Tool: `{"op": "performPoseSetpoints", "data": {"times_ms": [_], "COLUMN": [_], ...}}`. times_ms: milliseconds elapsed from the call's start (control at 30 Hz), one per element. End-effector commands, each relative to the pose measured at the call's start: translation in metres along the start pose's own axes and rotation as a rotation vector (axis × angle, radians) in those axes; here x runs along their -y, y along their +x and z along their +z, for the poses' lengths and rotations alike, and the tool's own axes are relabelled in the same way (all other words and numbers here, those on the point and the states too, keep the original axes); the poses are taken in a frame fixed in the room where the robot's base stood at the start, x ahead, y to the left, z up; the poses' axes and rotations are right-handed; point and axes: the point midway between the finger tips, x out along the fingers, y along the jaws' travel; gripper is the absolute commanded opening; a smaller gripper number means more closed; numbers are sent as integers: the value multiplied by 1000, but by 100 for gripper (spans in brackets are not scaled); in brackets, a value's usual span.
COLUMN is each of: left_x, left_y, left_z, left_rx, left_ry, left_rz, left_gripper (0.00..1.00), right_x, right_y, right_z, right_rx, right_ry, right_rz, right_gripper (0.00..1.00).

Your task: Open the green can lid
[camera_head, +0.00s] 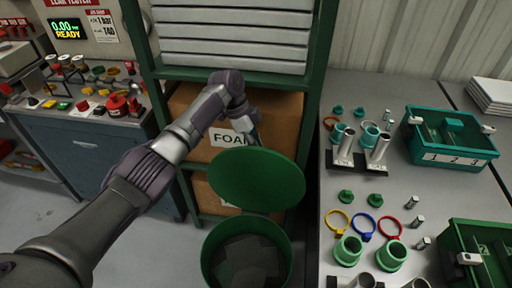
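The green can (208,268) stands on the floor between the shelf and the right-hand table. Its mouth is open to view, with dark grey pieces inside. The round green lid (258,182) is raised and tilted up behind the mouth, its lower edge near the can's back rim. My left arm reaches in from the left. My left gripper (252,134) is at the lid's upper edge, partly against the cardboard box. Its fingertips are small and partly hidden, so I cannot tell whether it grips the lid. My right gripper is out of view.
A green shelf frame (308,105) with a FOAM box (278,112) stands just behind the lid. The grey table (400,195) at right holds fittings, coloured rings and green bins (440,158). A blue cabinet (85,150) stands at left. Floor left of the can is clear.

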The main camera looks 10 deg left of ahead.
Motion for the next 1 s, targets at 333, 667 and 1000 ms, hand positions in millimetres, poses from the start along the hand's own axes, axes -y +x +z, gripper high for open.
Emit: {"op": "performPoseSetpoints", "data": {"times_ms": [333, 667, 1000], "left_x": [-4, -2, -1], "left_y": [8, 2, -56], "left_z": [4, 2, 2], "left_rx": [7, 2, 1], "left_ry": [-5, -4, -3], "left_rz": [16, 8, 5], "left_gripper": [39, 39, 39], "right_x": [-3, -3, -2], "right_y": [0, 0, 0], "right_z": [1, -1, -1], "right_rx": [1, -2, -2], "right_ry": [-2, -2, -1], "right_rz": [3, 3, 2], "right_gripper": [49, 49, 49]}}
